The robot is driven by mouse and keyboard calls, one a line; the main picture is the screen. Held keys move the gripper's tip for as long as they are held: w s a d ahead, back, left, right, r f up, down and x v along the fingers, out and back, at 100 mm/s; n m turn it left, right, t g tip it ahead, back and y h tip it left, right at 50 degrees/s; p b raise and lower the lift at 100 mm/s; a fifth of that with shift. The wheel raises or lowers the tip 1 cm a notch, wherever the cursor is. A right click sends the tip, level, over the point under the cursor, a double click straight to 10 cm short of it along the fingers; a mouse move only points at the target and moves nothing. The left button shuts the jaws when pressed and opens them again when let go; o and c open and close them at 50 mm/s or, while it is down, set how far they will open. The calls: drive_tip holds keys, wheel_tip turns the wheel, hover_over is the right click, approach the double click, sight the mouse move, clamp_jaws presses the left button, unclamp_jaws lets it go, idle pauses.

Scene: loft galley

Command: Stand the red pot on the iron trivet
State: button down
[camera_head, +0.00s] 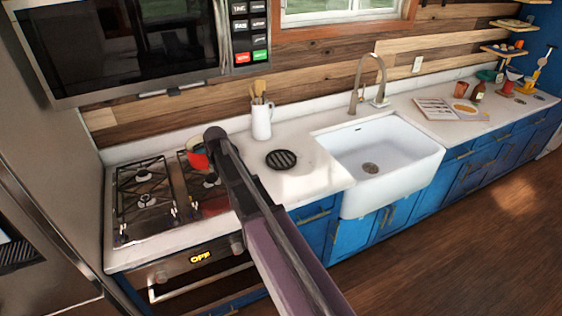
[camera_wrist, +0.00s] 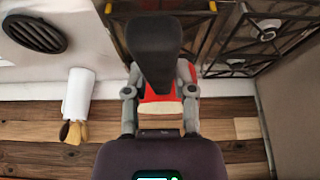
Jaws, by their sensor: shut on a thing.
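The red pot (camera_head: 197,160) shows in the head view over the right side of the stove, mostly hidden behind my arm. In the wrist view its red side (camera_wrist: 160,103) shows between the two grey fingers of my gripper (camera_wrist: 160,88), which is shut on it. A dark shape in front hides much of the pot there. I cannot tell whether the pot touches the burner grate. The iron trivet (camera_head: 281,159), a round black slotted disc, lies on the white counter to the right of the stove. It also shows in the wrist view (camera_wrist: 35,33) at the upper left, with nothing on it.
A white jug (camera_head: 262,122) with wooden utensils stands at the back, between stove and trivet; it shows in the wrist view (camera_wrist: 78,93). A white sink (camera_head: 378,160) with a tall faucet (camera_head: 366,85) lies right of the trivet. A microwave (camera_head: 130,50) hangs above the stove.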

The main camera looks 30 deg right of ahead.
idle(0.4)
wheel_tip(320, 180, down, 6)
drive_tip(key=b, duration=0.6)
drive_tip(key=shift+f, duration=0.2)
idle(0.4)
